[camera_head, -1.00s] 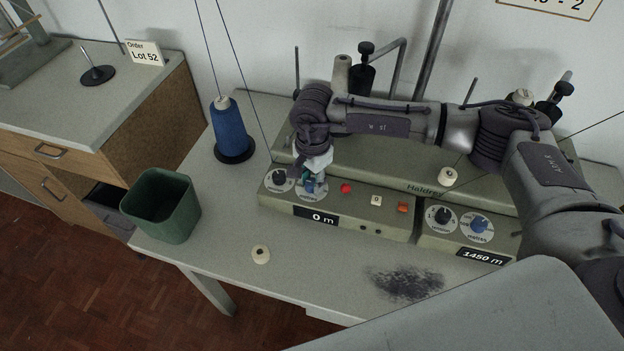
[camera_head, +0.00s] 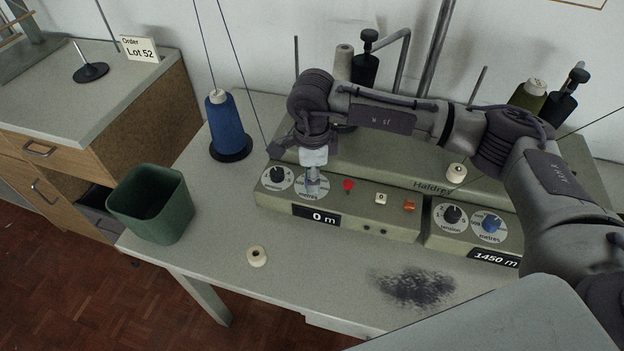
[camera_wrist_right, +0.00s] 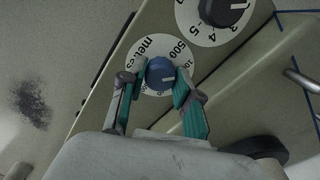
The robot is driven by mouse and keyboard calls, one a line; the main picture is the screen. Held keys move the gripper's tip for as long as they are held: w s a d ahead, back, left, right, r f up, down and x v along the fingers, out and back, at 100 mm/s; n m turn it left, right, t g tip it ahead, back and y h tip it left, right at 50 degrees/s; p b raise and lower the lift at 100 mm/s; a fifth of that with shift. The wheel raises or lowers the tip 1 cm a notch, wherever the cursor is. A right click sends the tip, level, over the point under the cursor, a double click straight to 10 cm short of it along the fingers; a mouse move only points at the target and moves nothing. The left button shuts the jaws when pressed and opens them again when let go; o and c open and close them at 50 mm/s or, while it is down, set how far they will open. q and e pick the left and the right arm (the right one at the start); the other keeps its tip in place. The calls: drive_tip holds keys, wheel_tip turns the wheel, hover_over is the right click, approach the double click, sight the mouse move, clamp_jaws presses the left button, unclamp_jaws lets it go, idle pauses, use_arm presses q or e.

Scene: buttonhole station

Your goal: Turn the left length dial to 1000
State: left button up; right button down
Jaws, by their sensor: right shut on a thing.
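The left length dial (camera_head: 300,192) is a white disc marked "metres" on the left control box. Its blue knob (camera_wrist_right: 160,73) shows in the wrist view, with a pale mark on its right side. My right gripper (camera_head: 313,186) comes down from above onto this dial and hides most of it in the head view. In the wrist view its green-padded fingers (camera_wrist_right: 158,85) are on either side of the blue knob, shut on it. The fingers cover part of the scale; "500" is readable beside the knob. The display (camera_head: 317,216) below reads 0 m. My left gripper is out of view.
The black tension knob (camera_head: 278,175) sits close left of the dial. A red button (camera_head: 348,185) is to its right. A second box has another blue dial (camera_head: 490,225) and a 1450 m display (camera_head: 496,259). A green bin (camera_head: 152,203) stands left; the table front is mostly clear.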

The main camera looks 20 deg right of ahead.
drive_tip(key=shift+m, duration=0.4)
drive_tip(key=c, duration=0.8)
unclamp_jaws()
wheel_tip(320, 180, up, 12)
drive_tip(key=shift+s, duration=0.1)
